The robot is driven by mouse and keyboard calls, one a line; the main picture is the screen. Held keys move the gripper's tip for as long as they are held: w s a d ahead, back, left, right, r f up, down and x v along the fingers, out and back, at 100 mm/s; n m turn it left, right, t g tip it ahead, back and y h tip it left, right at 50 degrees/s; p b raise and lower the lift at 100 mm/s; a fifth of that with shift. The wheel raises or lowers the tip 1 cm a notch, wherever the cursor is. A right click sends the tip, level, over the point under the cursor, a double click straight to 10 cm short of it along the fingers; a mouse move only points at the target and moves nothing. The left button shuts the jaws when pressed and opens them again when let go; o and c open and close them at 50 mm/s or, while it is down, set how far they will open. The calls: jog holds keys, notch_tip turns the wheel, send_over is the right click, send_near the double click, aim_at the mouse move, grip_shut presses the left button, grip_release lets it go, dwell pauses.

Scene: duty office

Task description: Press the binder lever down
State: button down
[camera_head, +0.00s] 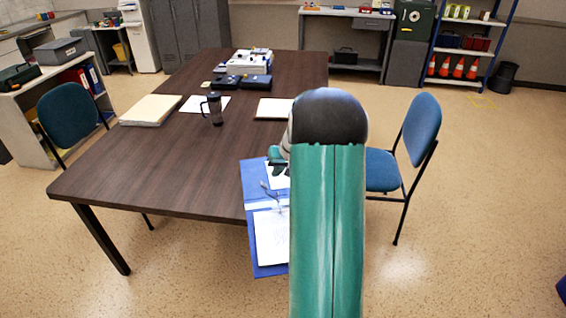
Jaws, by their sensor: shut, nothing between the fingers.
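An open blue binder (250,224) lies at the near right edge of the dark brown table (150,170), with white pages on both sides. Its near part reaches past the table edge. Thin metal ring parts (268,191) show near its middle, but I cannot make out the lever for certain. My gripper (277,165) is shut and empty, over the upper part of the binder. I cannot tell whether it touches it. My green arm hides the binder's right side.
Blue chairs stand at the left (67,116) and right (419,130) of the table. The front floor is clear.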

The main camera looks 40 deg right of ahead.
aim_at(260, 182)
jog(key=w+a+f, duration=0.1)
jog(key=a+f, duration=0.1)
jog(key=f, duration=0.1)
jog(key=shift+w+a, duration=0.25)
jog(key=shift+w, duration=0.1)
jog(key=shift+w+a+f+n+g+h, duration=0.15)
jog(key=shift+w+a+f+g+h, duration=0.15)
jog(key=shift+w+a+h, duration=0.3)
jog(key=shift+w+a+f+n+g+h, duration=0.15)
jog(key=shift+w+a+f+g+h, duration=0.2)
jog(key=shift+a, duration=0.35)
jog(key=shift+w+a+f+g+h, duration=0.2)
jog(key=shift+f+g+h, duration=0.15)
jog(key=shift+g+h, duration=0.25)
jog(key=shift+w+a+f+g+h, duration=0.1)
jog(key=shift+a+f+g+h, duration=0.2)
jog(key=shift+h, duration=0.35)
jog(key=shift+s+d, duration=0.1)
